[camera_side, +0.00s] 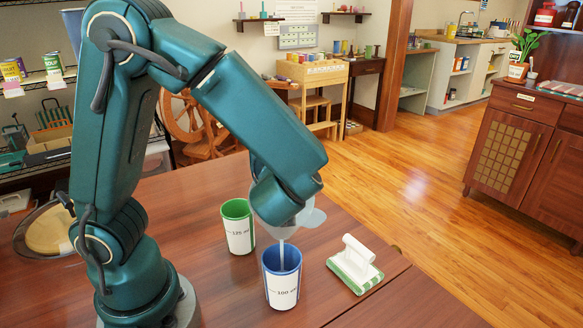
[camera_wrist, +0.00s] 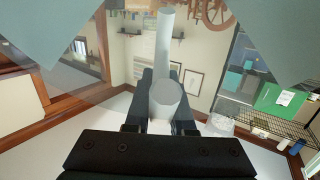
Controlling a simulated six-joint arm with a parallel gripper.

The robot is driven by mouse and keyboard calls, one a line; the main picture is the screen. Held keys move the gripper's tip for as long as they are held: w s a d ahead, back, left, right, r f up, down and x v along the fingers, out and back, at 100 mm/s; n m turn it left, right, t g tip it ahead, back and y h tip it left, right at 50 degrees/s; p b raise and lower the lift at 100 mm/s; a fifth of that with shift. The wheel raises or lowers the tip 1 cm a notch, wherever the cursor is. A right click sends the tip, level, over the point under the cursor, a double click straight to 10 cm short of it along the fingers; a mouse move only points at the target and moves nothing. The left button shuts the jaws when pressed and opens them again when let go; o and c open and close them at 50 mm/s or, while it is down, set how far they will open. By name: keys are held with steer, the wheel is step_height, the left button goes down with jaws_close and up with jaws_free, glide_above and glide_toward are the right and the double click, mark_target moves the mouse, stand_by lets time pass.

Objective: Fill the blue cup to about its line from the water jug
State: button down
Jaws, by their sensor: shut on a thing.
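The blue cup (camera_side: 283,290), with a white "100 ml" label, stands upright on the table below my wrist. The clear water jug (camera_side: 313,216) is tilted above it, partly hidden behind my arm. A thin pale stream (camera_side: 281,256) runs down from the jug into the blue cup's mouth. The cup's water level cannot be made out. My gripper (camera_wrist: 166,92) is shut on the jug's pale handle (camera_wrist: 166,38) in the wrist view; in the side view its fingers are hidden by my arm.
A green cup (camera_side: 238,232) labelled "125 ml" stands just behind and left of the blue cup. A white-handled block with a green-striped base (camera_side: 355,264) lies to the right. A round wooden thing (camera_side: 48,230) is at the far left. The table's front right is clear.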

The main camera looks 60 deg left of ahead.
steer(key=shift+s+d+r+y, duration=0.2)
steer(key=shift+d+r+y, duration=0.1)
steer(key=shift+d+r, duration=0.05)
stand_by(0.6)
steer(key=shift+a, duration=0.1)
steer(key=shift+w+a+f, duration=0.1)
steer(key=shift+f, duration=0.05)
stand_by(0.4)
steer(key=shift+w+a+f+g+h, duration=0.2)
steer(key=shift+w+a+f+h, duration=0.05)
steer(key=shift+a+f+h, duration=0.25)
steer(key=shift+w+a+f+g+h, duration=0.2)
steer(key=shift+a+f+h, duration=0.15)
steer(key=shift+f+h, duration=0.15)
steer(key=shift+w+f, duration=0.15)
steer(key=shift+a, duration=0.1)
